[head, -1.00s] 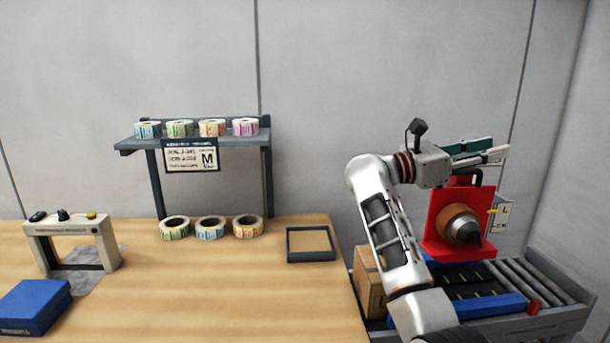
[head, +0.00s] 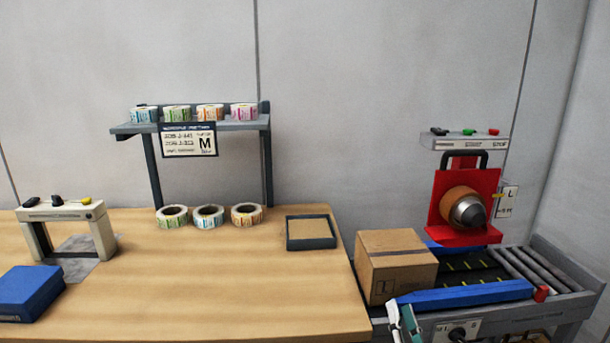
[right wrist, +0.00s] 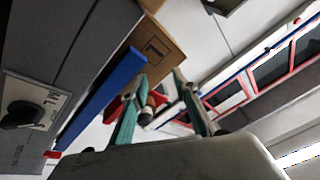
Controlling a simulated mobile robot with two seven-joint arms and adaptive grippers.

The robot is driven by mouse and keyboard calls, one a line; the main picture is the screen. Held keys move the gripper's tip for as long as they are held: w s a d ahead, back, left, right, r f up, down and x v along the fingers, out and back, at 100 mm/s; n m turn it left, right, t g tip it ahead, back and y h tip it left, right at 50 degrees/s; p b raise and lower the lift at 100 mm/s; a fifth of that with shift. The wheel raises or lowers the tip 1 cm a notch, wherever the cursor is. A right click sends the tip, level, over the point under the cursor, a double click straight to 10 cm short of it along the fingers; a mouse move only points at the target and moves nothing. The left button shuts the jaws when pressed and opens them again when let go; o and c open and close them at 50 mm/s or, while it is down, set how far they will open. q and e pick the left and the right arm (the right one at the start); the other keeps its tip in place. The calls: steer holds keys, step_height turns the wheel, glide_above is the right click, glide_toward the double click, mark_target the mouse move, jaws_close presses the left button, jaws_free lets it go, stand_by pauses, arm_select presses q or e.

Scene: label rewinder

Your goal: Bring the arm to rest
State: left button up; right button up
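My right gripper (head: 402,318) shows only at the bottom edge of the head view, low in front of the conveyor. In the right wrist view its two green-padded fingers (right wrist: 158,76) stand apart with nothing held between them. The red label machine (head: 487,181) with its orange roll and grey cone (head: 466,208) stands behind the conveyor, well away from the gripper. A control box with coloured buttons (head: 467,142) is above it. My left gripper is in neither view.
A cardboard box (head: 396,266) sits on the conveyor's left end, behind a blue rail (head: 460,295). A panel with a black knob (head: 457,334) is just right of my gripper. An empty-looking tray (head: 311,246) lies on the wooden table (head: 230,285); the table's middle is clear.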

steer(key=s+a+f+n+g+y+b, duration=0.1)
steer(key=s+f+n+g, duration=0.9)
steer(key=s+f, duration=1.6)
step_height(320, 180, down, 3)
steer(key=shift+s+a+r+n+g+b, duration=0.1)
steer(key=shift+s+a+n+g+b, duration=0.25)
steer(key=shift+g+b, duration=0.3)
